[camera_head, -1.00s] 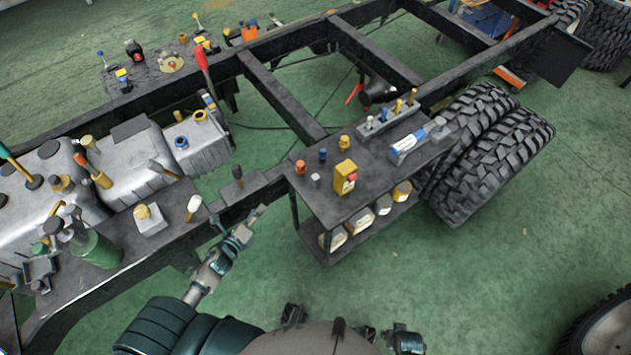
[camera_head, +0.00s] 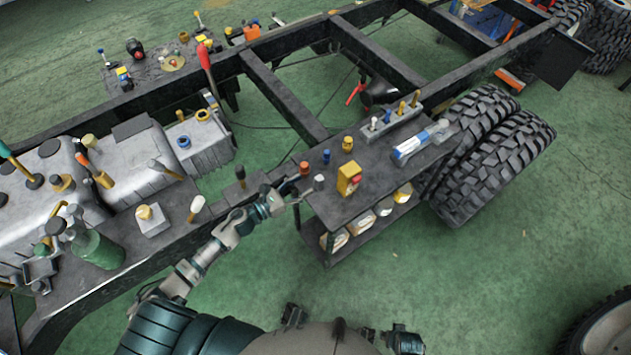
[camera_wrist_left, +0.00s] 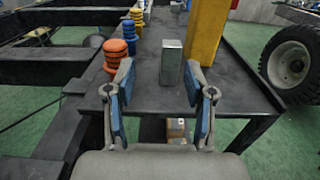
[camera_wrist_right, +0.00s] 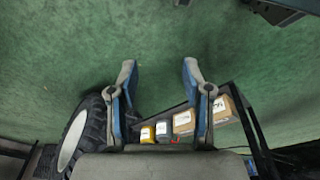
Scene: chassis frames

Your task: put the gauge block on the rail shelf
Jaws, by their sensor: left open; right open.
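The gauge block (camera_head: 319,181), a small plain grey metal block, stands upright near the left end of the dark cart top (camera_head: 385,168). In the left wrist view the block (camera_wrist_left: 171,62) is ahead of my left gripper (camera_wrist_left: 160,78), between the lines of its open fingers and not gripped. In the head view my left gripper (camera_head: 303,187) is at the cart's left edge, close to the block. A dark shelf (camera_head: 130,277) along the near rail, seemingly the rail shelf, lies to the left. My right gripper (camera_wrist_right: 157,78) is open and empty over green floor.
Beside the block stand an orange knobbed piece (camera_head: 304,168), a blue one (camera_head: 326,156) and a yellow block (camera_head: 348,178). The left shelf holds a green bottle (camera_head: 97,248) and a silver block with a yellow knob (camera_head: 151,220). Bare shelf shows between these.

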